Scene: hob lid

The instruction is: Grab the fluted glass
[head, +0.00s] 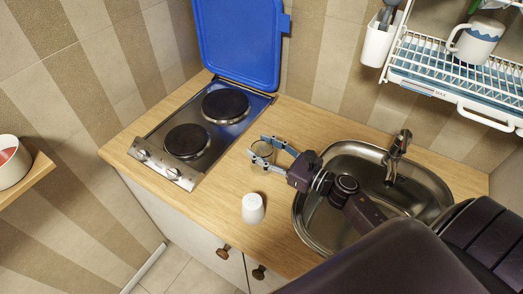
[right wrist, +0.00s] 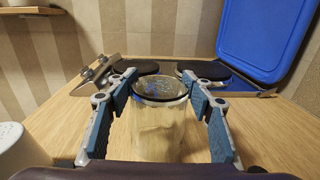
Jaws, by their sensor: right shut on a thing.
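The fluted glass (head: 262,158) is clear and stands upright on the wooden worktop between the hob and the sink. In the right wrist view the glass (right wrist: 160,125) is between my right gripper's two blue-padded fingers, its open rim facing up. My right gripper (head: 268,146) reaches in from the right across the sink and is shut on the glass. The base of the glass is partly hidden in the wrist view. My left gripper is not in view.
A white shaker (head: 252,208) stands near the worktop's front edge, close to the glass. The two-plate hob (head: 163,126) is at left with its blue lid (head: 238,45) raised. The steel sink (head: 330,160) with tap (head: 398,145) is at right. A dish rack (head: 450,70) hangs above.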

